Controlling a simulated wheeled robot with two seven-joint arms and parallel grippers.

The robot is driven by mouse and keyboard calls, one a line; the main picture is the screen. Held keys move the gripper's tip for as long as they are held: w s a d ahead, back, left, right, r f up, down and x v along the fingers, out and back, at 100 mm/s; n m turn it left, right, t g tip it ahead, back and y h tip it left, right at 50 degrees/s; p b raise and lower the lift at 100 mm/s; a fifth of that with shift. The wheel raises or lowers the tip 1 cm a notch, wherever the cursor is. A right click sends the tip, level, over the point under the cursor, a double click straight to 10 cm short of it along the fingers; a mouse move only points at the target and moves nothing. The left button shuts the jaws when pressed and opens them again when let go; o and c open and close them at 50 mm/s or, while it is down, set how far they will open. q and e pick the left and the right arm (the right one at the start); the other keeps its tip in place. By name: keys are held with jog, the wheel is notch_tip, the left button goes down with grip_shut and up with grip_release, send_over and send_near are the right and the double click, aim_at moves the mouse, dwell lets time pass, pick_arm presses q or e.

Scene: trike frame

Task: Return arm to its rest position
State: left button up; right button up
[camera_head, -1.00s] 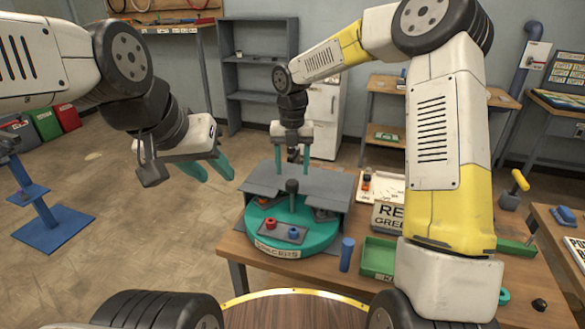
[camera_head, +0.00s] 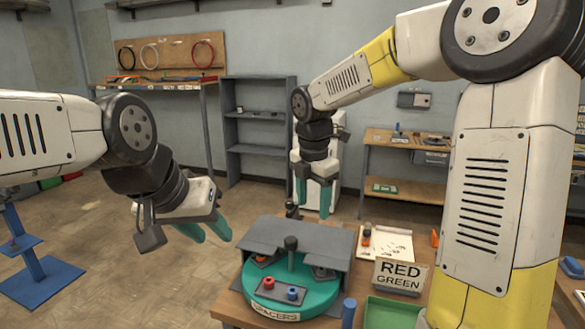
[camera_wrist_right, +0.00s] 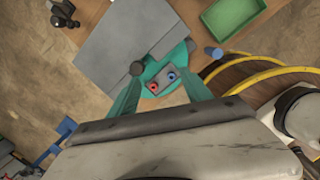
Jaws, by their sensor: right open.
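My right gripper (camera_head: 314,198) is raised above the back of the turntable station, its teal fingers apart and pointing down with nothing between them. In the right wrist view its fingers (camera_wrist_right: 160,100) are spread, with the table far below. My left gripper (camera_head: 211,234) hangs over the floor left of the table, its teal fingers pointing down to the right; I cannot tell whether they are open. The teal turntable (camera_head: 285,302), marked SPACERS, carries a red spacer (camera_head: 269,283) and a blue spacer (camera_head: 293,293). A grey cover (camera_head: 325,244) stands over its back part.
A RED GREEN sign (camera_head: 400,276), a green tray (camera_head: 390,312) and a blue cylinder (camera_head: 348,312) are right of the turntable. A grey shelf (camera_head: 258,130) and a wooden bench (camera_head: 405,150) stand behind. A blue stand (camera_head: 40,275) is on the floor at left.

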jog(key=s+d+r+m+t+y, duration=0.1)
jog(key=s+d+m, duration=0.3)
jog(key=s+m, duration=0.5)
jog(key=s+d+r+m+t+y, duration=0.1)
jog(key=s+d+r+m+t, duration=0.2)
jog(key=s+m, duration=0.7)
jog(key=d+r+m, duration=0.1)
jog(key=d+m, duration=0.1)
jog(key=m, duration=0.4)
jog(key=shift+s+d+m+t+y, duration=0.2)
jog(key=shift+m+t+y, duration=0.1)
jog(key=shift+m, duration=0.1)
